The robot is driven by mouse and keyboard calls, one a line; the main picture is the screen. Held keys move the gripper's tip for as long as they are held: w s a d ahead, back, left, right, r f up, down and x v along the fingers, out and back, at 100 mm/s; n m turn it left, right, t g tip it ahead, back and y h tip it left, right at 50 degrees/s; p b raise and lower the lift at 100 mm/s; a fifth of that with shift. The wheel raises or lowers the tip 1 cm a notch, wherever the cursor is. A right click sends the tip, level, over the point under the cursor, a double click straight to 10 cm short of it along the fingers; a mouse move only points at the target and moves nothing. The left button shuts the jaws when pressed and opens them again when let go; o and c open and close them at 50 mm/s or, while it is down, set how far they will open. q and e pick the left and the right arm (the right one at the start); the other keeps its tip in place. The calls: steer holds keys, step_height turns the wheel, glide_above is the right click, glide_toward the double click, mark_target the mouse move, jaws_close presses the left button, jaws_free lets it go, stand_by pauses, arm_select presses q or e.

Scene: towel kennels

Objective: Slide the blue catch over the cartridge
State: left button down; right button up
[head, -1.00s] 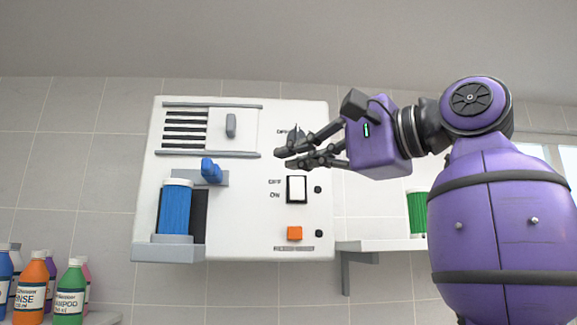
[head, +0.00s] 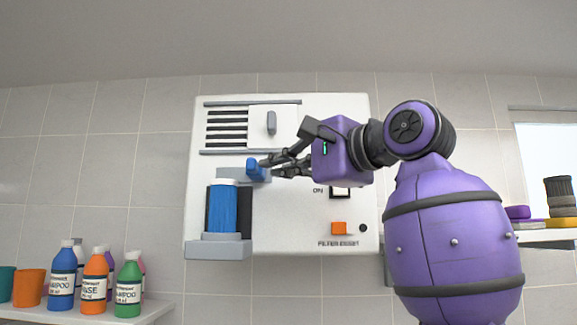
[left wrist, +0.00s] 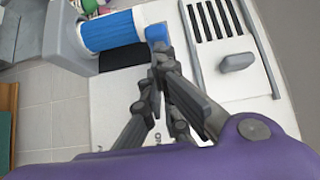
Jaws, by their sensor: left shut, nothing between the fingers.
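The blue catch (head: 253,169) sits on a short grey rail (head: 234,173) on the white wall unit, above and to the right of the cartridge's middle. The blue cartridge (head: 223,209) stands upright in a grey holder (head: 218,246), its white top showing below the rail. My left gripper (head: 267,166) is shut and empty, with its fingertips at the right side of the catch. In the left wrist view the fingertips (left wrist: 160,62) are right by the catch (left wrist: 157,34), with the cartridge (left wrist: 112,31) beyond. I cannot tell whether they touch it. My right gripper is not in view.
The white unit (head: 290,225) has a slotted vent with a grey handle (head: 271,122), a switch partly hidden by my arm, and an orange button (head: 339,228). Bottles (head: 95,283) and cups stand on a shelf at lower left. Another shelf (head: 545,236) is at right.

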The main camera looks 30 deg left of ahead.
mark_target(253, 166)
arm_select(q)
steer(key=s+a, duration=0.2)
steer(key=a, duration=0.1)
steer(key=s+a+p, duration=0.1)
steer(key=a, duration=0.1)
steer(key=shift+s+a+r, duration=0.1)
steer(key=shift+s+a, duration=0.2)
steer(key=shift+a, duration=0.1)
steer(key=shift+d, duration=0.2)
